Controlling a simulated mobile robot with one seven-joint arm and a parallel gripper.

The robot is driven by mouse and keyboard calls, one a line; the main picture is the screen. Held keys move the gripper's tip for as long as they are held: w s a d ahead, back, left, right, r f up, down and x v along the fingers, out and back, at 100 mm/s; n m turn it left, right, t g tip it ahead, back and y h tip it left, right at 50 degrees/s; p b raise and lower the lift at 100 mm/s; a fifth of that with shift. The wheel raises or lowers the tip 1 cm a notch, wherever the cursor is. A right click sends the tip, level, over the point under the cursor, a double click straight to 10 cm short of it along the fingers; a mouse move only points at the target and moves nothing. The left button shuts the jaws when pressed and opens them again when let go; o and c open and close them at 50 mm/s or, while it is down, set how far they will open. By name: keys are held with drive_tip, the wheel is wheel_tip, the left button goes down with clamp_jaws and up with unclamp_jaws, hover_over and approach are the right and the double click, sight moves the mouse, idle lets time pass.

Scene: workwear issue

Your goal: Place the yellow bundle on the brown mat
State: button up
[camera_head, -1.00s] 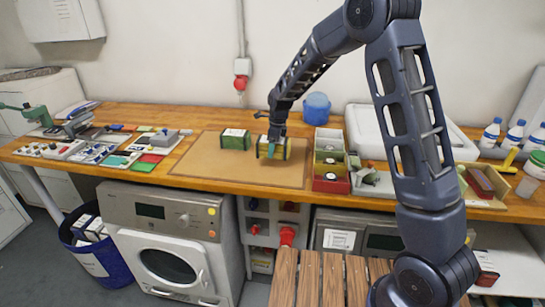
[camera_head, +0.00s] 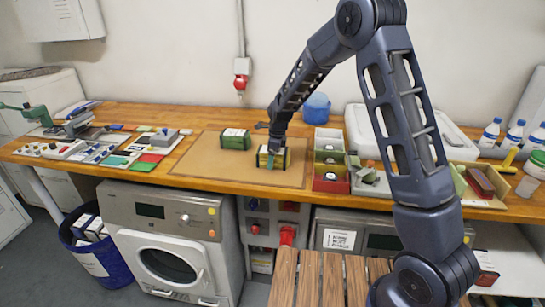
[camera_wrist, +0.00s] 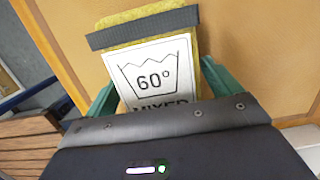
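The yellow bundle (camera_head: 263,160) is a strapped block with a dark band and a white label. In the wrist view the bundle (camera_wrist: 195,45) shows a "60°" label, and its lower part is hidden by my gripper's body. My gripper (camera_head: 271,160) has its green fingers on both sides of it, shut on it. The brown mat (camera_head: 205,168) lies flat on the bench. The bundle is over the mat's right part, at or very near its surface; I cannot tell if it touches.
A green bundle (camera_head: 235,139) stands on the mat, left of the yellow one. Sorting boxes (camera_head: 330,180) stand just right of the mat. A blue tub (camera_head: 316,108) is behind. Cards and small devices (camera_head: 150,158) lie to the left. The mat's left and front parts are bare.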

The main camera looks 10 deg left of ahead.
drive_tip(key=shift+r, duration=0.15)
drive_tip(key=r, duration=0.4)
drive_tip(key=d+r, duration=0.1)
drive_tip(key=r, duration=0.3)
drive_tip(key=d+r, duration=0.1)
drive_tip(key=r, duration=0.3)
drive_tip(key=s+d+r+n+t, duration=0.1)
drive_tip(key=s+d+r+n, duration=0.2)
drive_tip(key=d+r, duration=0.35)
drive_tip(key=s+d+r+n, duration=0.2)
drive_tip(key=d+r, duration=0.1)
drive_tip(key=d, duration=0.7)
drive_tip(key=s+d+r+n+t, duration=0.1)
drive_tip(key=s+d+r+n, duration=0.2)
drive_tip(key=d+r, duration=0.35)
drive_tip(key=s+d+n+t+h, duration=0.1)
drive_tip(key=s+d+n+t, duration=0.1)
drive_tip(key=s+d+n, duration=0.8)
drive_tip(key=s+d, duration=0.9)
drive_tip(key=s, duration=0.2)
drive_tip(key=shift+f+t+h, duration=0.3)
drive_tip(key=shift+h, duration=0.1)
